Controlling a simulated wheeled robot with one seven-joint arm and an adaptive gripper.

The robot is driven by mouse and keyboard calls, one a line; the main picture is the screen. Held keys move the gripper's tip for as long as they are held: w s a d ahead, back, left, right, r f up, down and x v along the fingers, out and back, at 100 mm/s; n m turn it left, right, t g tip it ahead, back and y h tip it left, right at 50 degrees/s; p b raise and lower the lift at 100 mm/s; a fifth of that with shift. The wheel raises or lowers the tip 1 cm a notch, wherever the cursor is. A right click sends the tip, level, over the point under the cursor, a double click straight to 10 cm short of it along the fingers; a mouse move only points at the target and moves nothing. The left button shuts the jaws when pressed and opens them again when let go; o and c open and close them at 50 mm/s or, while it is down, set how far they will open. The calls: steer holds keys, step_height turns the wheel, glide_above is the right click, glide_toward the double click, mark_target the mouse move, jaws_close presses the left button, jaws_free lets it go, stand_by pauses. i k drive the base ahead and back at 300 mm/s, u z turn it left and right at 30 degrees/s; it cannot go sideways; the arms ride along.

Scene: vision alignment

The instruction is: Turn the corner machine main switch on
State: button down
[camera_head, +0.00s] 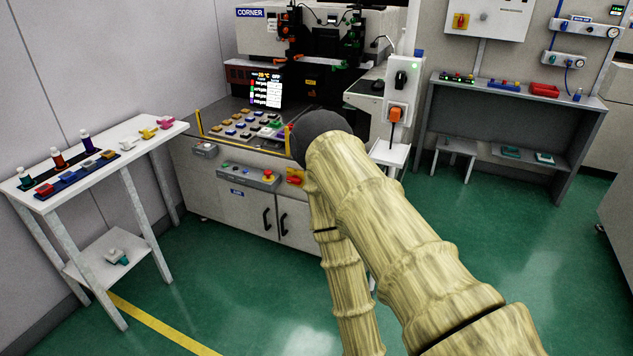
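The corner machine (262,40) stands at the back centre, with a blue CORNER sign. A red and yellow switch (295,178) is on its front face, just left of my arm and partly covered by it. A black rotary knob (401,79) is on a white box at the machine's right side, with a small green light above it. I cannot tell for sure which of these is the main switch, nor their settings. The machine's screen (268,88) is lit and seems to read OFF at its top. My arm reaches toward the machine; my gripper does not show.
A control box with a red button (268,175) is left of the red and yellow switch. A white side table (127,142) with bottles and blocks stands left. A grey bench (570,103) and a wall box (487,18) are at right. Green floor is open in front.

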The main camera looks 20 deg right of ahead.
mark_target(295, 179)
steer(key=z, duration=0.65)
steer(key=i, duration=1.15)
steer(key=u, duration=0.6)
steer(key=k, duration=1.3)
steer(key=u, duration=1.35)
steer(key=i, duration=2.2)
steer(key=z, duration=1.35)
steer(key=i, duration=0.55)
steer(key=z, duration=0.45)
